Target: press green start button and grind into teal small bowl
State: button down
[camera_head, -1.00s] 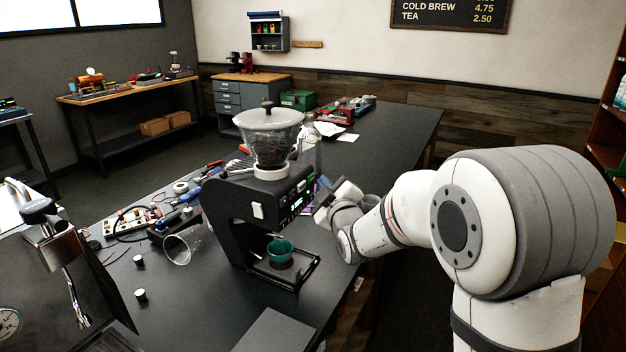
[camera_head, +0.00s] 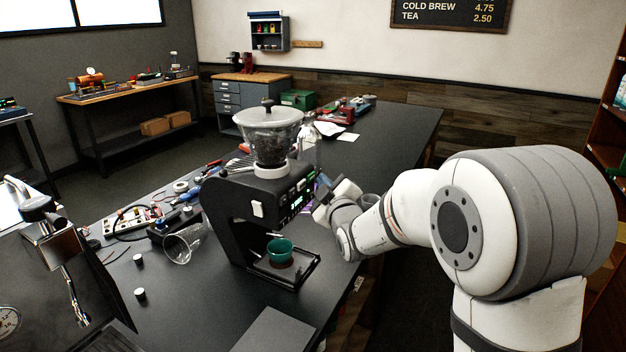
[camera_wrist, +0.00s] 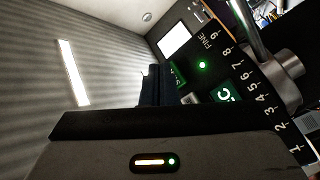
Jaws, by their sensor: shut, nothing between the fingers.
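The black grinder (camera_head: 228,207) stands on the dark bench, with a clear hopper (camera_head: 268,135) of dark beans on top. The teal small bowl (camera_head: 280,251) sits upright on its tray, below the spout; I cannot see what is inside it. My gripper (camera_head: 318,196) is shut and empty beside the lit front panel. In the wrist view, the fingers (camera_wrist: 155,84) point at the panel, which shows a green light (camera_wrist: 202,65), a green lit display (camera_wrist: 226,93) and a green patch (camera_wrist: 178,74) close to the fingertips. Contact with the green button cannot be told.
A glass vessel (camera_head: 183,245) lies on its side left of the grinder, near tools and small dark cylinders (camera_head: 139,294). An espresso machine (camera_head: 62,245) stands at the left. The bench behind the grinder has free room.

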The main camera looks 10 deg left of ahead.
jog(key=shift+w+a+b, duration=0.1)
jog(key=shift+a+b, duration=0.2)
jog(key=shift+w+a+b, duration=0.15)
jog(key=shift+a+b, duration=0.2)
dwell(0.6)
jog(key=shift+d, duration=0.15)
jog(key=shift+s+d+b, duration=0.3)
jog(key=shift+d+b, duration=0.3)
jog(key=shift+b, duration=0.05)
jog(key=shift+s+d+b, duration=0.3)
jog(key=shift+d+b, duration=0.1)
jog(key=shift+d, duration=0.4)
jog(key=shift+s+d+b, duration=0.25)
jog(key=shift+d+b, duration=0.1)
jog(key=shift+d, duration=0.4)
jog(key=shift+s+d+b, duration=0.3)
jog(key=shift+d+b, duration=0.1)
jog(key=shift+d, duration=0.4)
